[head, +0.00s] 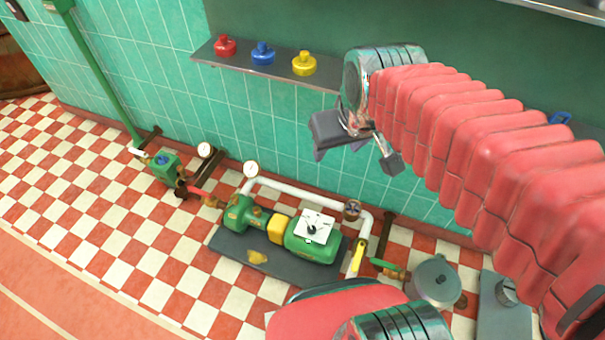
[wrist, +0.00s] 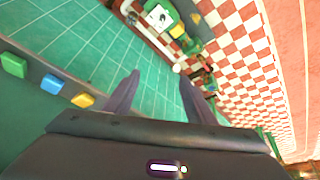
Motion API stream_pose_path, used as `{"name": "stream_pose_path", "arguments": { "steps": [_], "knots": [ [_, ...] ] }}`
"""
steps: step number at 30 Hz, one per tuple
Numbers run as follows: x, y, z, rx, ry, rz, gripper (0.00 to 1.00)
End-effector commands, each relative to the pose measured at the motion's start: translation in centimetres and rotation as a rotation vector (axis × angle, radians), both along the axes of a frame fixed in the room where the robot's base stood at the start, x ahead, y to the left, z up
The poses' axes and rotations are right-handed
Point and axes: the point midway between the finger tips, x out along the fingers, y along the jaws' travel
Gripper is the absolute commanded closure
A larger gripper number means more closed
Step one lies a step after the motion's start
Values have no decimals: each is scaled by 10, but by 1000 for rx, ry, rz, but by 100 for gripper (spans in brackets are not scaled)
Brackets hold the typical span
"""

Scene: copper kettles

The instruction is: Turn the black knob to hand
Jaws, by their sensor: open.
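The black knob (head: 311,230) sits on a white plate (head: 322,222) on top of the green pump motor (head: 302,249), low at the foot of the tiled wall. In the wrist view the white plate (wrist: 158,17) shows near the top edge, with a small dark mark on it; the knob's setting is too small to read. My gripper (head: 355,160) is open and empty, raised in front of the wall above and to the right of the knob, apart from it. In the wrist view both fingers of my gripper (wrist: 159,76) are spread with nothing between them.
A wall shelf (head: 270,72) holds red (head: 225,46), blue (head: 263,54) and yellow (head: 304,64) pieces. White pipe (head: 300,191), gauges and a yellow lever (head: 359,256) stand around the pump. A grey pot (head: 435,280) is at the right. The checkered floor at left is clear.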

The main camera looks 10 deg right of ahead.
Motion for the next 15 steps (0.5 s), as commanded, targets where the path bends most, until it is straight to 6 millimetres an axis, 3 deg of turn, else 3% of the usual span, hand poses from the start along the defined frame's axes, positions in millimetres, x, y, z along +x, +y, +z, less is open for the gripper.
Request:
{"name": "stream_pose_path", "arguments": {
  "steps": [9, 15],
  "knots": [
    [-53, 1, 10, 32, -51, -61, 50],
    [-66, 1, 10, 41, -62, -79, 50]
  ]
}}
